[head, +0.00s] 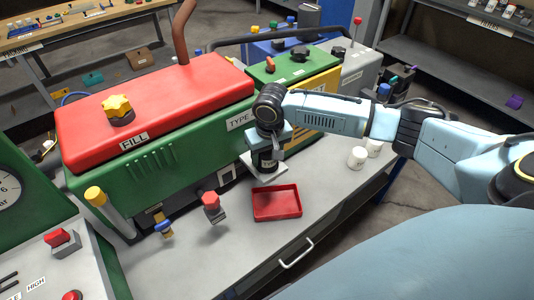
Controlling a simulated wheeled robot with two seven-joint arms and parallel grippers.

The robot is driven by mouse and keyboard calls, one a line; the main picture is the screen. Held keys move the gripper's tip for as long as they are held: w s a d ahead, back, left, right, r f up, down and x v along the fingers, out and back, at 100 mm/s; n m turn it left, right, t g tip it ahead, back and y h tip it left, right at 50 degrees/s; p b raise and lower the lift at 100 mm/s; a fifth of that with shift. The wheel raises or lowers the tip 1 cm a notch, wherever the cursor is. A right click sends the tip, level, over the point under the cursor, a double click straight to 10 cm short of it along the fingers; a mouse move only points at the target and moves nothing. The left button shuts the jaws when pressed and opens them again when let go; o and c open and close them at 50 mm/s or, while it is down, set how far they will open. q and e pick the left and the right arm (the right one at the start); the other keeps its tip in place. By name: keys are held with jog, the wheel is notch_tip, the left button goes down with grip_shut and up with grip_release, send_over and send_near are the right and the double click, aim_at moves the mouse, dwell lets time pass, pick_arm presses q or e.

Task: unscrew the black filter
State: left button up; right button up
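The black filter (264,161) is a short dark cylinder, upright at a light grey bracket on the front of the green machine. My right arm comes in from the right, and its gripper (267,147) points down right over the filter. The gripper hides the filter's upper part, and its fingers are at or around the top of it. The view is too small to tell whether they are closed on it. My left gripper is not in view.
An empty red tray (277,203) lies on the grey bench just in front of the filter. A red-capped fitting (212,207) and a blue-handled valve (162,226) stand left of it. Two white cups (357,157) stand at the right. The bench front is clear.

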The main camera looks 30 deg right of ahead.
jog(key=c, duration=0.4)
jog(key=shift+r+n+p, duration=0.15)
jog(key=shift+n+p, duration=0.35)
jog(key=shift+p, duration=0.05)
jog(key=shift+n+p, duration=0.75)
jog(key=shift+n, duration=0.45)
jog(key=shift+n+y+p, duration=0.3)
jog(key=shift+n+p, duration=0.1)
jog(key=shift+n, duration=1.1)
